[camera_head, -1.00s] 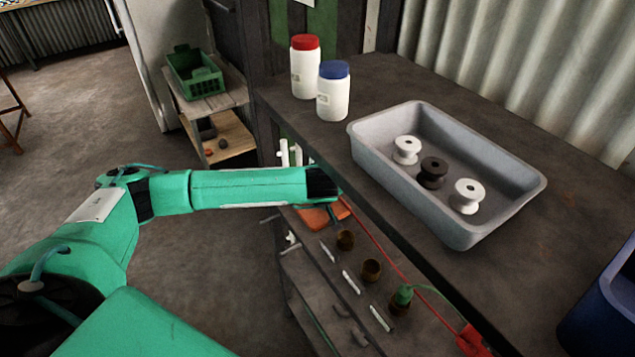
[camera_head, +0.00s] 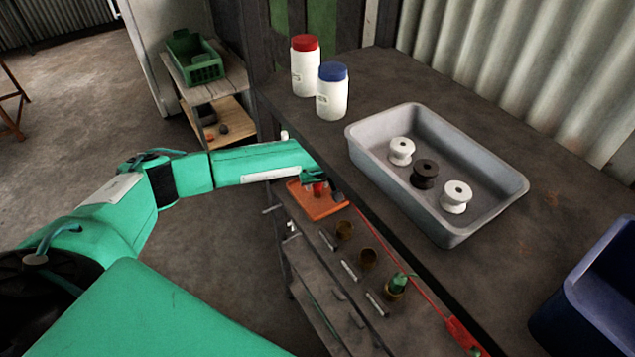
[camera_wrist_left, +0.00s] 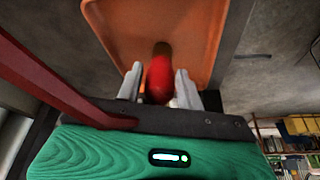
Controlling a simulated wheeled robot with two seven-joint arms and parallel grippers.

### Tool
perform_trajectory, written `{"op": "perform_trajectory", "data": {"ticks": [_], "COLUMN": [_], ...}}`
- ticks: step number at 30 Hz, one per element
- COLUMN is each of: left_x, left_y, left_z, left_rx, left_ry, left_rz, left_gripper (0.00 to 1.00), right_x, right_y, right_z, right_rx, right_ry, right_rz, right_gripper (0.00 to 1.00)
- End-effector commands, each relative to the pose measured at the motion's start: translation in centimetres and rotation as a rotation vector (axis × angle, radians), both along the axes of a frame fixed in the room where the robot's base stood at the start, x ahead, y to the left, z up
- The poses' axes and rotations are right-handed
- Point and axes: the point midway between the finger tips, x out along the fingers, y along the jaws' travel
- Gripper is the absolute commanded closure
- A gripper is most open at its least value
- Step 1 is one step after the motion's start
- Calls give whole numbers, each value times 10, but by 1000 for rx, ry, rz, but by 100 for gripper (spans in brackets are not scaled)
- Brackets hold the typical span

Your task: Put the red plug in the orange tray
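The red plug (camera_wrist_left: 160,80) is between the two fingers of my left gripper (camera_wrist_left: 159,78), which look closed on its sides. Its darker tip points away from the wrist, over the orange tray (camera_wrist_left: 110,22). In the head view the plug (camera_head: 318,189) shows as a small red piece at my left gripper (camera_head: 322,185), over the orange tray (camera_head: 313,209). Whether the plug touches the tray floor is hard to tell. A red cable (camera_head: 425,300) runs from the gripper area to the lower right. My right gripper is not in view.
A grey bin (camera_head: 468,235) with white and dark spools stands on the dark bench, beside two lidded white jars (camera_head: 333,97). Below are brown sockets (camera_head: 344,230), one with a green plug (camera_head: 398,283). A blue bin (camera_head: 590,310) is at right.

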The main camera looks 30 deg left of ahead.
Motion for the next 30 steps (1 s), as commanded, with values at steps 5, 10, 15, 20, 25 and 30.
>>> {"op": "perform_trajectory", "data": {"ticks": [5,10,15,20,25,30], "left_x": [0,0,-1,-16,-44,-71], "left_y": [0,0,-1,-15,-41,-64], "left_z": [1,1,5,10,10,11], "left_rx": [0,0,0,0,0,-1], "left_ry": [0,0,-3,0,-1,-1], "left_rz": [0,0,-1,-4,-6,-4], "left_gripper": [50,50,50,50,50,50], "right_x": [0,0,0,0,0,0], "right_y": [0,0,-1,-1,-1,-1], "right_z": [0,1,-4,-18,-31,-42], "right_rx": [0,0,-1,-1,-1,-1], "right_ry": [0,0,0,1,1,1], "right_rz": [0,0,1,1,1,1], "right_gripper": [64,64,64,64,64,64]}}
